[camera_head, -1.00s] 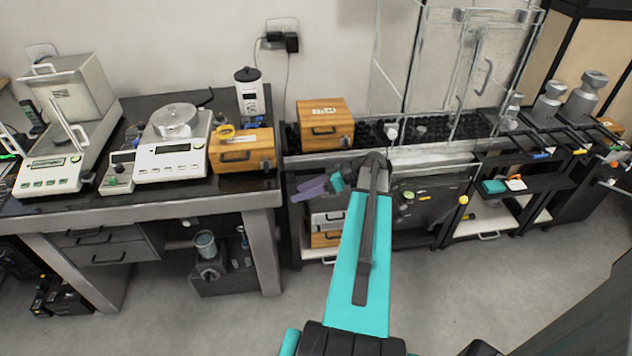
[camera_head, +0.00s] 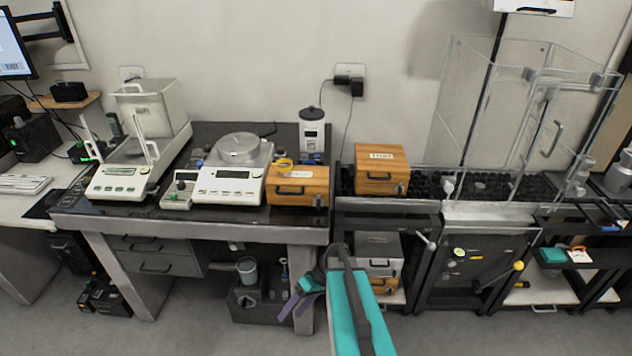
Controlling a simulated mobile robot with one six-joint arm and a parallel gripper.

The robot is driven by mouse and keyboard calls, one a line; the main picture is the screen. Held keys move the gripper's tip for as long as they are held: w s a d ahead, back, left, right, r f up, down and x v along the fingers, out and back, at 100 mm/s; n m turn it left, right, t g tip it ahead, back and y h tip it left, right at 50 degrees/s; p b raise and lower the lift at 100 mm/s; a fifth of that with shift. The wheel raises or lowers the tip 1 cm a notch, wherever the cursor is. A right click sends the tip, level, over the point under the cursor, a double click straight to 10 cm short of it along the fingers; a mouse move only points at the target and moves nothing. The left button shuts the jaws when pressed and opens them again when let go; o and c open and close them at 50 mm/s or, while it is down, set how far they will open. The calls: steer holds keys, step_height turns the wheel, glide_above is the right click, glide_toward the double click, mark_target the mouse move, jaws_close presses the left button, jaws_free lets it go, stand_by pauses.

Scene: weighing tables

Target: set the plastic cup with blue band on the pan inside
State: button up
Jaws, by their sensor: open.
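I cannot make out a plastic cup with a blue band for certain. The balance with a tall draft shield (camera_head: 150,112) stands at the left of the dark table; I cannot see a pan inside it clearly. An open balance (camera_head: 230,186) with a round metal pan (camera_head: 239,150) stands to its right. My gripper (camera_head: 296,309), with purple fingers, is low in front of the table's right leg, below the tabletop. It is open and looks empty, partly hidden by my arm.
A wooden box (camera_head: 299,187) sits near the table's right edge, with a white and black device (camera_head: 312,132) behind it. Another wooden box (camera_head: 381,170) and a clear glass enclosure (camera_head: 520,120) are on the right bench. A grey-blue vessel (camera_head: 247,272) is under the table.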

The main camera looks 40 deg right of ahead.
steer(key=s+a+f+g+h, duration=0.3)
steer(key=s+a+f, duration=0.3)
steer(key=s, duration=0.4)
steer(key=s+a+f+g+h, duration=0.3)
steer(key=s+a+f+h, duration=0.2)
steer(key=s, duration=0.6)
steer(key=a+f, duration=0.2)
steer(key=a, duration=0.1)
steer(key=shift+s+a+f+m+g, duration=0.15)
steer(key=shift+a+m+g, duration=0.15)
steer(key=shift+g, duration=0.1)
